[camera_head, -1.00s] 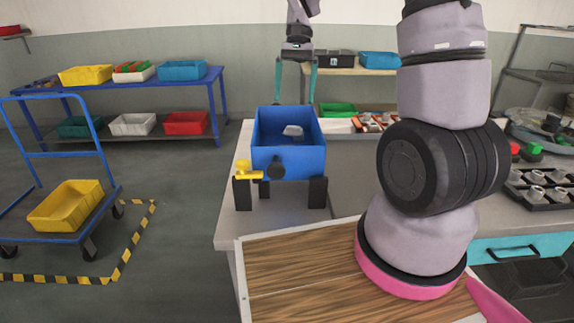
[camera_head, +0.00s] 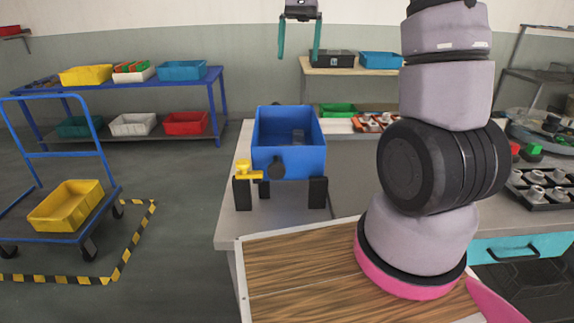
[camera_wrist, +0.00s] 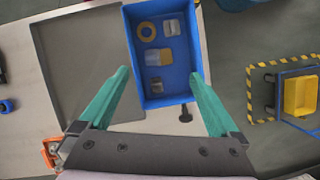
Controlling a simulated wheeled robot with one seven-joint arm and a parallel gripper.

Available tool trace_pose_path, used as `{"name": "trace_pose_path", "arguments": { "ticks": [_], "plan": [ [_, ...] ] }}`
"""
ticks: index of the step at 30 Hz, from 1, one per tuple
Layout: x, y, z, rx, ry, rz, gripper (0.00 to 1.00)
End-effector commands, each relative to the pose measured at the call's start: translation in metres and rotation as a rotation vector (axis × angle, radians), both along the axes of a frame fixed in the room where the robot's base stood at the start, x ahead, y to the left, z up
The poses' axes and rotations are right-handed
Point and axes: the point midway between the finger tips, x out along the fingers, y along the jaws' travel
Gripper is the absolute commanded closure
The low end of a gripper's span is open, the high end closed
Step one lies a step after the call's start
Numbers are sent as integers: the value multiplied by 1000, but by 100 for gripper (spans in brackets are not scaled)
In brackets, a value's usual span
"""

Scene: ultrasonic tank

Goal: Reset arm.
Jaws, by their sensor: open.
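My gripper (camera_head: 299,40) is at the top of the head view, above and behind the blue tank, with its two teal fingers apart and nothing between them. It also shows in the wrist view (camera_wrist: 157,100), open and pointing down toward the tank. The blue tank (camera_head: 288,162) stands on black legs on the grey bench, with a yellow-handled valve (camera_head: 247,171) at its front left. In the wrist view the tank (camera_wrist: 184,98) holds several small parts: a yellow ring (camera_wrist: 147,30), a yellow and silver part (camera_wrist: 158,57), and grey pieces.
The grey bench (camera_head: 235,222) has a wooden-topped section (camera_head: 300,270) in front. Trays of parts (camera_head: 545,190) lie at the right. A blue trolley (camera_head: 75,235) with a yellow bin (camera_head: 68,206) stands at the left on the floor. Air around my gripper looks clear.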

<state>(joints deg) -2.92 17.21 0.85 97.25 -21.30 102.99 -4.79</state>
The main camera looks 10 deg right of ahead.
Motion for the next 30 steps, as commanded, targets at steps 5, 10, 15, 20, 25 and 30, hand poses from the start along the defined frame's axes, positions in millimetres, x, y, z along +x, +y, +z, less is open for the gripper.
{"name": "trace_pose_path", "arguments": {
  "ticks": [5,10,15,20,25,30],
  "plan": [
    [-1,0,1,0,-6,1,3],
    [-21,-5,19,5,-91,12,3],
    [-63,-13,47,12,-273,28,3],
    [-105,-20,64,15,-457,36,3],
    [-148,-26,72,13,-654,35,3],
    [-183,-31,71,5,-833,29,3]
  ]
}}
